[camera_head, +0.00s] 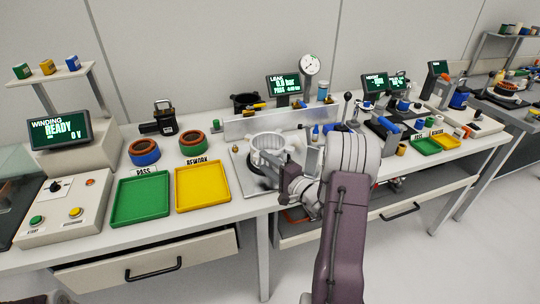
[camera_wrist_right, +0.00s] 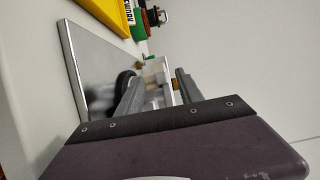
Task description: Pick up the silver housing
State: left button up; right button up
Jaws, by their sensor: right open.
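The silver housing (camera_head: 271,143) is a pale, open-topped ring with ribbed sides. It stands on a metal plate (camera_head: 240,158) near the front of the bench in the head view. My right gripper (camera_head: 270,172) reaches in from the lower right, close to the housing's front side and partly covering its lower part. In the right wrist view the two grey fingers (camera_wrist_right: 158,88) stand apart. A pale, blurred part (camera_wrist_right: 155,70), probably the housing, shows between and beyond them. I cannot tell whether the fingers touch it. My left gripper is not in view.
A yellow REWORK tray (camera_head: 203,188) and a green PASS tray (camera_head: 141,200) lie left of the plate. Two copper-wound rings (camera_head: 192,143) stand behind them. A low metal wall (camera_head: 265,123) rises behind the housing. Small tools and parts crowd the bench to the right.

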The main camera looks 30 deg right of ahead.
aim_at(260, 158)
jog(key=w, duration=0.2)
jog(key=w+a, duration=0.1)
jog(key=w, duration=0.2)
jog(key=shift+w+p, duration=0.15)
jog(key=shift+p, duration=0.25)
grip_shut()
dwell(0.9)
jog(key=shift+r, duration=0.15)
